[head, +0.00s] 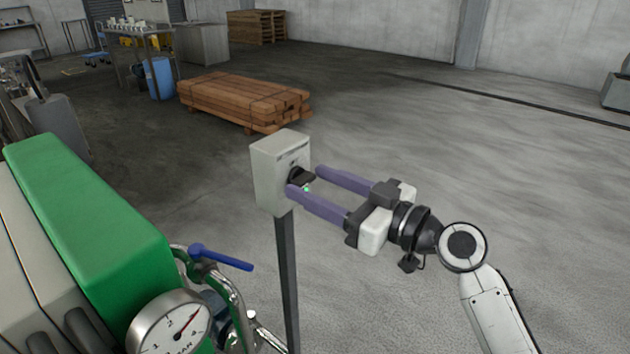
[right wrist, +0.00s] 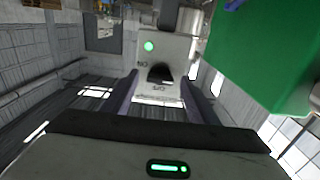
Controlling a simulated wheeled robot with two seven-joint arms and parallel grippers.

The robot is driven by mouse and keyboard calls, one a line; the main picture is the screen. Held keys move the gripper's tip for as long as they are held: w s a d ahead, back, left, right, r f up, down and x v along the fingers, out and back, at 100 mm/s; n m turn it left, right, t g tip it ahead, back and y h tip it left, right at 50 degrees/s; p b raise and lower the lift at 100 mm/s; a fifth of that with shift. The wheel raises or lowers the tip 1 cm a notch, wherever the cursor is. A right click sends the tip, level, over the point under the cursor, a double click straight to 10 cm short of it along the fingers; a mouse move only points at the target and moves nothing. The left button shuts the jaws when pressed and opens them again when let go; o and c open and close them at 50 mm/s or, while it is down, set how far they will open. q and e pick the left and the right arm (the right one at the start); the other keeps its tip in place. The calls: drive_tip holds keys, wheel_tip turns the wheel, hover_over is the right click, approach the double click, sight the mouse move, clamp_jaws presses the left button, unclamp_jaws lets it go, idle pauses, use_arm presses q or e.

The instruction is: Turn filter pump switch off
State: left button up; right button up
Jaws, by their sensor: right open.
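The filter pump switch is a pale grey box (head: 267,180) on a dark post. A black rotary knob (head: 301,175) sticks out of its front face; it also shows in the right wrist view (right wrist: 160,74). A green lamp (right wrist: 149,46) on the box glows, and lettering beside the knob appears upside down. My right gripper (head: 305,181) is open, its two purple fingers reaching toward the face, one on each side of the knob. I cannot tell whether they touch it. My left gripper is not in view.
A green machine (head: 90,205) with a pressure gauge (head: 170,325), pipes and a blue-handled valve (head: 220,257) stands at the left, near the post (head: 287,280). Stacked timber (head: 243,98) lies behind the box.

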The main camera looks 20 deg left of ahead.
drive_tip(key=shift+a, duration=0.35)
drive_tip(key=c, duration=1.1)
drive_tip(key=shift+o, duration=0.2)
